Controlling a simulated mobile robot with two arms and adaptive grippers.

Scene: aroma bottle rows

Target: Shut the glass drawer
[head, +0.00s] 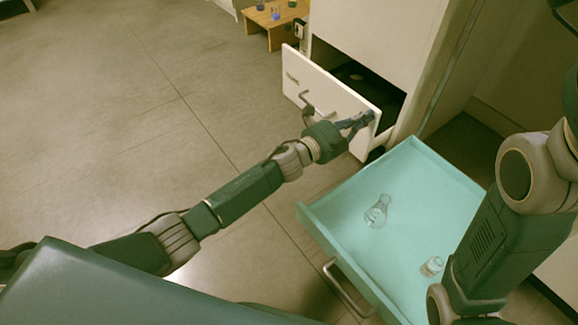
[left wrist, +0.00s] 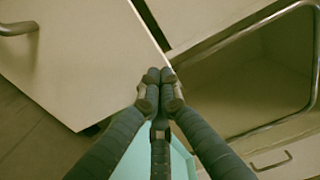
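A white drawer (head: 325,95) stands pulled out of the white cabinet, with small dark lettering I cannot read and a metal handle (head: 318,106) on its front. A teal drawer (head: 330,222), also pulled out, holds a clear flask (head: 376,212) and a small glass beaker (head: 431,267). My left gripper (head: 364,121) is at the right end of the white drawer's front. In the left wrist view its fingertips (left wrist: 160,76) are together, by the edge of the white front panel (left wrist: 85,60); I cannot tell whether they touch it. My right gripper is out of view.
A small wooden stand (head: 272,24) with little bottles is at the back. The white cabinet (head: 385,40) rises behind the white drawer. My right arm covers the right side of the teal drawer. The floor (head: 120,120) on the left is clear.

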